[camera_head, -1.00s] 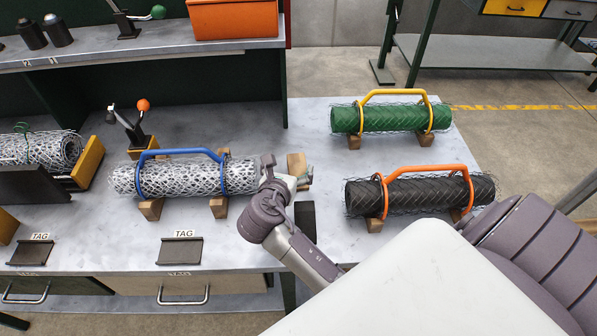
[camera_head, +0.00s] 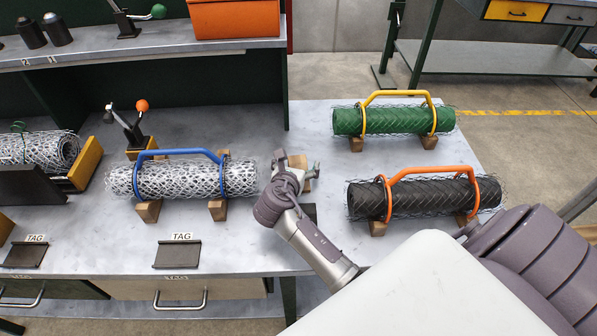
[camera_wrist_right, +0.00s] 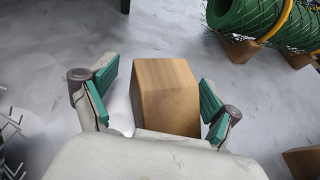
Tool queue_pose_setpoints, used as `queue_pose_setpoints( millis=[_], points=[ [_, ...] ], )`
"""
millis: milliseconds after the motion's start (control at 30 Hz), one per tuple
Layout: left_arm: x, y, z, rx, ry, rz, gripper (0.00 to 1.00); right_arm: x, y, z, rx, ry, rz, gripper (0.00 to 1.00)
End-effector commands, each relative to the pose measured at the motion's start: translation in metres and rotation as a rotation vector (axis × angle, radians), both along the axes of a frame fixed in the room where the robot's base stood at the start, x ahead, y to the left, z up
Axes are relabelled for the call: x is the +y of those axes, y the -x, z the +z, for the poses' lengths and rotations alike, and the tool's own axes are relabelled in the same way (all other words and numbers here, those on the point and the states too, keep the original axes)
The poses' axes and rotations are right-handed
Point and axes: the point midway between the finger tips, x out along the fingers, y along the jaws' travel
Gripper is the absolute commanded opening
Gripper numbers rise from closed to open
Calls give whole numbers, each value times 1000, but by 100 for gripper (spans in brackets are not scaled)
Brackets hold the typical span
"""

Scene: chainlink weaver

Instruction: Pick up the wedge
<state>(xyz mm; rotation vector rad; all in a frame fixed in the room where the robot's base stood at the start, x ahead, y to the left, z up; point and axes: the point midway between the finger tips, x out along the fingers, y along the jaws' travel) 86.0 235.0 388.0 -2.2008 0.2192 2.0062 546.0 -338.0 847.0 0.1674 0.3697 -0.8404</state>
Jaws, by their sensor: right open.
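The wedge is a plain wooden block (camera_head: 299,160) on the grey table between the white mesh roll and the green and black rolls. It also shows in the right wrist view (camera_wrist_right: 166,92), standing between the two fingers. My right gripper (camera_head: 297,167) is open at the wedge, with a green-padded finger on either side. In the right wrist view, my right gripper (camera_wrist_right: 158,86) shows gaps between both pads and the block. The wedge's near lower part is hidden behind the gripper's palm. My left gripper is not in view.
The white mesh roll with a blue handle (camera_head: 184,178) rests on wooden blocks just left of the gripper. The green roll (camera_head: 393,120) and black roll (camera_head: 428,197) lie to the right. A dark piece (camera_head: 309,212) lies by my arm. A shelf (camera_head: 140,55) stands behind.

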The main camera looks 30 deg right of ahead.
Motion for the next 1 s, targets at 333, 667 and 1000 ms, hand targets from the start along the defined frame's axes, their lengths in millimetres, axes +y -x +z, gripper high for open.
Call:
queue_pose_setpoints(
  millis=[333,667,1000],
  points=[
    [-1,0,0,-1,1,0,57,0,0,0,0,0,0,47],
    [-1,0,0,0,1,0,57,1,1,0,1,0,-1,25],
    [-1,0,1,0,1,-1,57,0,0,7,-1,-1,-2,25]
  ],
)
